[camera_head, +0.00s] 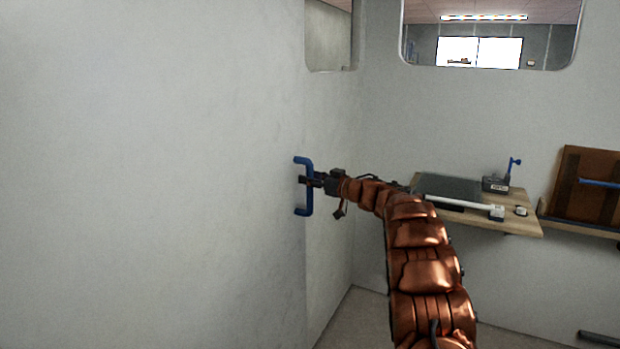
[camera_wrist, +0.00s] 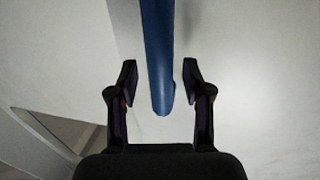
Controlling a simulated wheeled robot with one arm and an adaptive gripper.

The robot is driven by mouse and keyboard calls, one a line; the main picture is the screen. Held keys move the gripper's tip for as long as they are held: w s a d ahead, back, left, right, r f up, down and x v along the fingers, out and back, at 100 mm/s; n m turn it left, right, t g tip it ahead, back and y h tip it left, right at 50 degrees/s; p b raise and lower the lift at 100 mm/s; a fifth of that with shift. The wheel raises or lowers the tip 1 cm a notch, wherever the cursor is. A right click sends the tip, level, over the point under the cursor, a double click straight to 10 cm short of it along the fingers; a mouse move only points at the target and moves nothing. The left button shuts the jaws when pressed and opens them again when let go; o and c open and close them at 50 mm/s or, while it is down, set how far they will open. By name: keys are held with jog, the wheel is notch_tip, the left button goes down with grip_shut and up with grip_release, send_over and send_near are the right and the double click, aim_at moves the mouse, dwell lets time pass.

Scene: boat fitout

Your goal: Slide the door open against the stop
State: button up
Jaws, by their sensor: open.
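The sliding door (camera_head: 200,180) is a large pale panel filling the left of the head view. A blue bar handle (camera_head: 308,190) stands upright near its right edge. My gripper (camera_head: 302,180) reaches the handle from the right in the head view. In the wrist view the blue handle (camera_wrist: 158,60) runs down between the two open fingers of my gripper (camera_wrist: 160,80), with a gap on each side. The fingers do not appear to touch it. The stop cannot be made out.
A wooden shelf (camera_head: 520,222) on the right wall carries a dark flat panel (camera_head: 450,188), a white bar and a grey device with a blue lever (camera_head: 497,183). A brown panel (camera_head: 585,185) stands at far right. Floor shows below the shelf.

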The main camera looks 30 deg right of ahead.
jog(key=shift+w+a, duration=0.1)
jog(key=shift+w, duration=0.15)
grip_shut()
dwell(0.3)
